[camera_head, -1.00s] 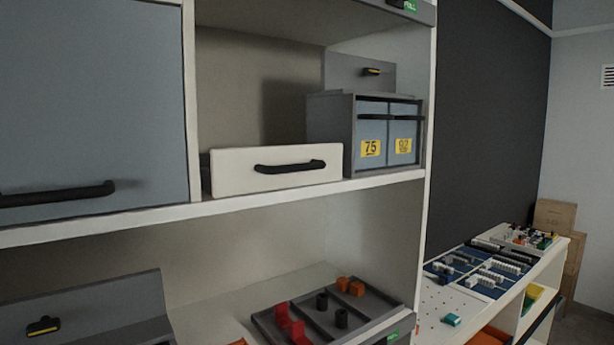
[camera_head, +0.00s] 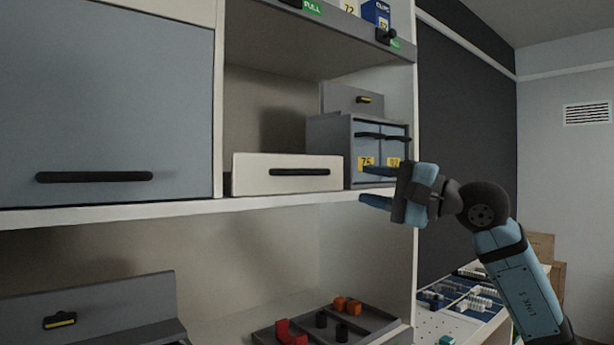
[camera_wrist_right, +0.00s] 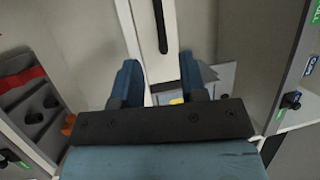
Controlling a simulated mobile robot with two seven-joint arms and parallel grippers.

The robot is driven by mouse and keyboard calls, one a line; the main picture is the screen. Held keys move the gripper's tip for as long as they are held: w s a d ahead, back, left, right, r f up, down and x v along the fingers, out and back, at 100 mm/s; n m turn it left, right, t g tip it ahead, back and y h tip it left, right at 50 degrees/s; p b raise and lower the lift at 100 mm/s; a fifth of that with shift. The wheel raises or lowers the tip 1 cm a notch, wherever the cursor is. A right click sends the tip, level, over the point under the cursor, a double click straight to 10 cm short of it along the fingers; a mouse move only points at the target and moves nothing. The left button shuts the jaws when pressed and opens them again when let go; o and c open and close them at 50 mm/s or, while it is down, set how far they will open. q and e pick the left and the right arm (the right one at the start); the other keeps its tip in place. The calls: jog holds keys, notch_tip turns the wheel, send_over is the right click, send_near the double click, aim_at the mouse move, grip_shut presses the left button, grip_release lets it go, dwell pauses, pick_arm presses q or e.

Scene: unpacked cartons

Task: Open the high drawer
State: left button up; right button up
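The white drawer (camera_head: 255,178), with a black bar handle (camera_head: 300,172), sits on the middle shelf. How far it is pushed in is hard to judge. Its handle also shows upright in the right wrist view (camera_wrist_right: 160,25). My right gripper (camera_head: 376,187) is open and empty, to the right of the drawer handle, apart from it. Its fingers point left, in front of the grey box, and partly cover its number labels. In the right wrist view the two blue fingers (camera_wrist_right: 159,80) stand wide apart with the drawer front beyond them. My left gripper is not in view.
A grey box (camera_head: 340,130) with blue fronts stands right of the drawer. A blue-grey cabinet door (camera_head: 100,100) with a black handle is at left. An upper shelf edge (camera_head: 350,35) lies above. A tray (camera_head: 380,320) holds red, black and orange pieces below.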

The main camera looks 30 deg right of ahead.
aim_at(310, 173)
jog(key=p+x, duration=0.4)
jog(key=x, duration=0.7)
jog(key=shift+w+a+r, duration=0.1)
jog(key=shift+w+a, duration=0.1)
jog(key=shift+a, duration=0.05)
jog(key=shift+w+a+p, duration=0.3)
jog(key=shift+w, duration=0.3)
jog(key=shift+c, duration=0.4)
grip_shut()
